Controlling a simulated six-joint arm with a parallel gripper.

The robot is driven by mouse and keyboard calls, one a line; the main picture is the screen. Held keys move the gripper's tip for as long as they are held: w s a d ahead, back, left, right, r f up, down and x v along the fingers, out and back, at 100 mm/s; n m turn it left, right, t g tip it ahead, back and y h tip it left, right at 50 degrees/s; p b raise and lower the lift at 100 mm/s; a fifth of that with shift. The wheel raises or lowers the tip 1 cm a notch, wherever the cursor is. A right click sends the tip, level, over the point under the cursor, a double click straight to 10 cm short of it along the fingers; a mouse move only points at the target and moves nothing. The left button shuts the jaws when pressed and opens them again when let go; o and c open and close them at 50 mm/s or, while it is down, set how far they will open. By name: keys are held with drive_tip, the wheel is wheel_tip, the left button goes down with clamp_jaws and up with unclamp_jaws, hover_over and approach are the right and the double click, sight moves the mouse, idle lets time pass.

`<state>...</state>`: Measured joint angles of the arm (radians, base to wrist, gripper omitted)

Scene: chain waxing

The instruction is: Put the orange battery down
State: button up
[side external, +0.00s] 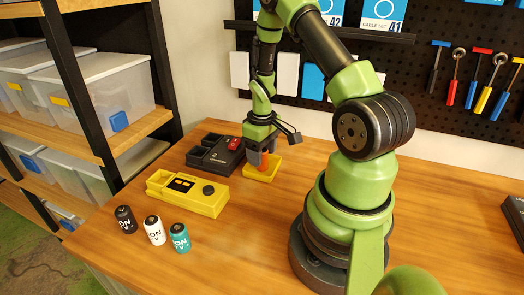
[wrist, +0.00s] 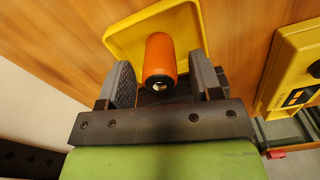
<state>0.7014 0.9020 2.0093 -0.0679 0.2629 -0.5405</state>
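The orange battery (side external: 263,160) is at the small yellow tray (side external: 271,172), with its lower part hidden by the tray's side in the side external view. The wrist view shows the orange battery (wrist: 160,55) with its metal terminal end toward the camera and the yellow tray (wrist: 122,38) behind it. My gripper (side external: 260,153) is low over the tray. In the wrist view, the two dark fingers of my gripper (wrist: 160,72) stand on either side of the battery with a gap at each side. It is open around the battery. Whether the battery rests on the tray floor is hard to see.
A yellow device (side external: 188,192) with a dark knob lies in front of the tray. A dark device (side external: 215,153) with a red part lies left of it. Black (side external: 126,219), white (side external: 154,230) and teal (side external: 180,238) batteries stand at the front left. The table's middle is clear.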

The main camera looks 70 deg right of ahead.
drive_tip(key=w+a+r+t, duration=0.1)
drive_tip(key=a+r, duration=0.3)
drive_tip(key=r, duration=1.3)
drive_tip(key=s+a+r+t+y, duration=0.1)
drive_tip(key=s+a+r+t, duration=0.2)
drive_tip(key=a, duration=0.5)
drive_tip(key=s+a+r+m+t+y, duration=0.1)
drive_tip(key=s+a+r+t, duration=0.2)
drive_tip(key=s+a+r, duration=0.2)
drive_tip(key=a+r, duration=0.2)
drive_tip(key=a, duration=0.2)
drive_tip(key=shift+s+a+r, duration=0.2)
drive_tip(key=shift+s+r, duration=0.15)
drive_tip(key=shift+r, duration=0.05)
